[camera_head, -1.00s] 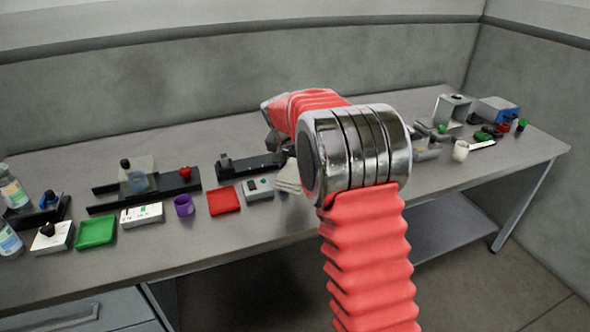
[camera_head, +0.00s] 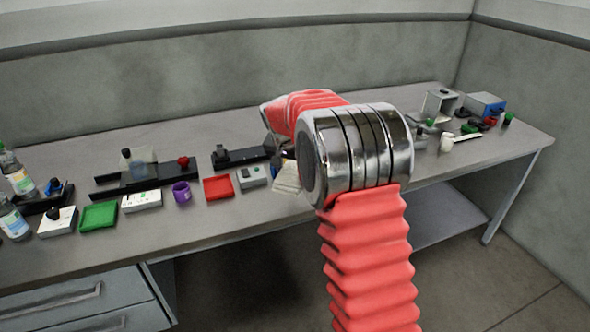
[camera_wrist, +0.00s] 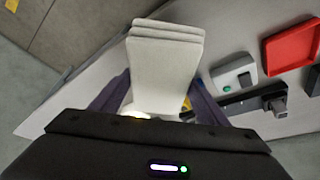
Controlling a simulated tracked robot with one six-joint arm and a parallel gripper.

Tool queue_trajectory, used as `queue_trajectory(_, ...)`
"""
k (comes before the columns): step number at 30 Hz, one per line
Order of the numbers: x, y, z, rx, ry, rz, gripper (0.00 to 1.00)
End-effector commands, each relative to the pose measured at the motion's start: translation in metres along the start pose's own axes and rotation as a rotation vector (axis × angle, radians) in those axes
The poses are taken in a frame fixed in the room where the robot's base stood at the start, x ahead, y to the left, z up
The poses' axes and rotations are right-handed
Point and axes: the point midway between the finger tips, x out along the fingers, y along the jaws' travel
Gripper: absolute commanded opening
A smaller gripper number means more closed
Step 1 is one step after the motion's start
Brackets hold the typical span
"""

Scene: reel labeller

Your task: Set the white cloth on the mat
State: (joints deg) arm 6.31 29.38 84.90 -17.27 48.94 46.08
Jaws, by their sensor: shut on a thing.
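The white cloth (camera_wrist: 165,70) looks like a folded, layered pad in the wrist view, between the two dark purple fingers of my gripper (camera_wrist: 157,100). My gripper is shut on its near end, and its far end points away over the grey bench. In the head view part of the cloth (camera_head: 286,179) shows just left of my arm's metal joint, which hides my gripper's fingers. I cannot tell whether the cloth touches the bench. I cannot make out a mat for certain; it may be hidden behind my arm.
A grey box with a green button (camera_head: 252,177), a red tray (camera_head: 218,188), a purple mug (camera_head: 182,193) and a green tray (camera_head: 98,216) line the bench's front. A black device (camera_head: 240,156) stands behind.

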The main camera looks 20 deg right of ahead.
Motion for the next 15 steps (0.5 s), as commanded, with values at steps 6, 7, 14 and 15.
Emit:
queue_trajectory(6, 0.0, -0.008, 0.025, -0.092, -0.014, -0.039, 0.42)
queue_trajectory(7, 0.0, -0.009, 0.029, -0.107, -0.017, -0.045, 0.42)
queue_trajectory(14, 0.0, -0.015, 0.064, -0.238, -0.028, -0.101, 0.42)
queue_trajectory(15, 0.0, -0.015, 0.073, -0.269, -0.03, -0.115, 0.42)
